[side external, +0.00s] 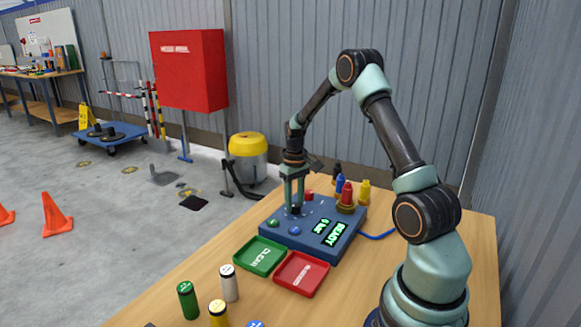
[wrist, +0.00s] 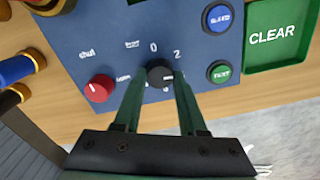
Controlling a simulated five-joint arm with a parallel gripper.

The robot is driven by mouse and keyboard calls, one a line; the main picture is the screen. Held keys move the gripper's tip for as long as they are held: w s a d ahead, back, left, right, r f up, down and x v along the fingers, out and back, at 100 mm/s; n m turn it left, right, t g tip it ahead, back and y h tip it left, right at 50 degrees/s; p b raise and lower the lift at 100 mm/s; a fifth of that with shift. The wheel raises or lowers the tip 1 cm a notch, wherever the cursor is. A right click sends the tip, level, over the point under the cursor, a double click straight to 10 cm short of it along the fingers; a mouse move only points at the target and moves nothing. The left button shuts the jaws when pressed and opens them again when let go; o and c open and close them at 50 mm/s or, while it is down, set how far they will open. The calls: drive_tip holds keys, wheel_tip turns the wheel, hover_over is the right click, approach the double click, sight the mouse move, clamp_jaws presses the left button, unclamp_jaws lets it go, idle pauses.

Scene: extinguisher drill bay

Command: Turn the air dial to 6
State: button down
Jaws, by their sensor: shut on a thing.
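The air dial is a black knob (wrist: 158,71) on the blue panel (wrist: 110,30), with 0 and 2 printed beside it in the wrist view. Its white mark points to the right in that view, toward my right finger. The other numbers are partly hidden by my fingers. My gripper (wrist: 160,76) is shut on the dial, one finger on each side. In the side view my gripper (side external: 295,207) reaches straight down to the panel. The panel's green display (side external: 331,233) reads READY and a second line that looks like 6 bar.
A red knob (wrist: 98,88) stands left of the dial. A blue button (wrist: 218,18) and a green button (wrist: 219,72) stand right. A green CLEAR tray (side external: 259,256) and a red tray (side external: 301,274) lie in front of the panel. Coloured cylinders stand on the table.

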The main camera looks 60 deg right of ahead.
drive_tip(key=m, duration=0.4)
drive_tip(key=shift+s+d+m, duration=0.15)
drive_tip(key=shift+m, duration=0.25)
drive_tip(key=m, duration=0.3)
drive_tip(key=shift+m, duration=0.3)
drive_tip(key=m, duration=0.4)
drive_tip(key=shift+s+t, duration=0.1)
drive_tip(key=shift+t, duration=0.2)
drive_tip(key=shift+m, duration=1.8)
drive_tip(key=shift+c, duration=2.3)
unclamp_jaws()
